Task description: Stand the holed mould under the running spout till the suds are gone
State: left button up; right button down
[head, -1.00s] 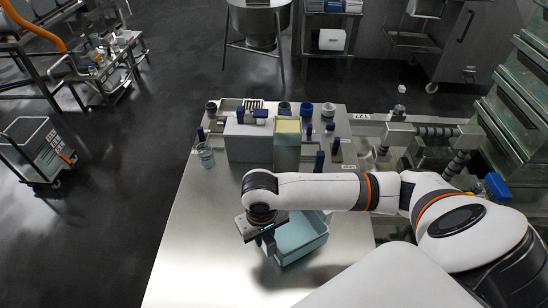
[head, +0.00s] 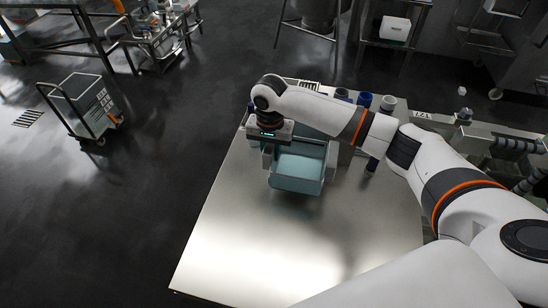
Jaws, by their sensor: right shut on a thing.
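A light blue open box (head: 295,184), which may be the mould, is at the far left part of the steel table in the head view. No holes can be made out in its walls, and I cannot tell whether the pale surface inside is suds. My right gripper (head: 267,154) is shut on the box's left rim, with its hand above that side. The box looks upright; I cannot tell whether it is clear of the table. My left gripper is not in view. I cannot make out a running spout.
The steel table (head: 290,245) is bare in front of the box. Dark blue-capped containers (head: 364,99) stand behind my right arm, which hides much of the table's back. Pipework (head: 515,145) lies at the right. A grey cart (head: 82,104) stands on the floor at left.

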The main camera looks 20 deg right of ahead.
notch_tip(320, 180, down, 4)
jog(key=shift+r, duration=0.15)
jog(key=c, duration=1.5)
grip_release()
jog(key=o, duration=0.3)
jog(key=shift+o, duration=0.2)
